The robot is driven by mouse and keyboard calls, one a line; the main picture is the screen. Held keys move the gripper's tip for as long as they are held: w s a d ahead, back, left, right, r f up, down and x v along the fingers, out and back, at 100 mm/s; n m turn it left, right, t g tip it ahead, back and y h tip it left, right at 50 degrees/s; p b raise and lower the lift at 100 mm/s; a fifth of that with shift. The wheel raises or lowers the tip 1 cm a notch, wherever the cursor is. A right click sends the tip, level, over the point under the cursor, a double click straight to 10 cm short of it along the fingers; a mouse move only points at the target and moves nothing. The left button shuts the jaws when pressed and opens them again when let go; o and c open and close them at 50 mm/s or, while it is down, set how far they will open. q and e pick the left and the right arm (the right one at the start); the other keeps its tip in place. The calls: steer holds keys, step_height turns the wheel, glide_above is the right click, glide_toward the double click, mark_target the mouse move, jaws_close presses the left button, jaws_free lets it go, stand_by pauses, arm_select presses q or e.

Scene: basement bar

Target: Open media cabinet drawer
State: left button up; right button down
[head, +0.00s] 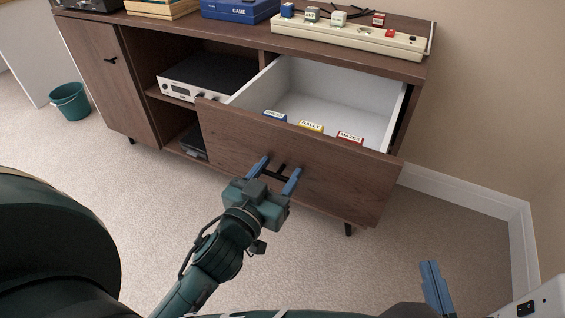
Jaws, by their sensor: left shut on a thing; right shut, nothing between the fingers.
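The media cabinet (105,75) is dark brown wood on short black legs. Its drawer (235,124) at the right stands pulled well out, with a white interior. Several boxes with coloured labels lie inside, one marked RALLY (311,127). My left gripper (276,175) is at the drawer front, its blue fingers on either side of the black handle (280,172) and shut on it. My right gripper (431,268) is shut and empty at the lower right, apart from the cabinet.
A power strip (345,38) with several plugs and a blue GAME box (240,9) sit on the cabinet top. A silver-fronted device (190,90) is on the open shelf. A teal bin (70,102) stands at left. Carpet in front is clear; a wall is at right.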

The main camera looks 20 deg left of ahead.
stand_by(0.3)
arm_select(q)
steer(key=o, duration=1.4)
steer(key=shift+s, duration=0.15)
steer(key=shift+s+a+p, duration=0.15)
steer(key=shift+s+p, duration=0.15)
steer(key=shift+s, duration=3.4)
steer(key=shift+a, duration=0.1)
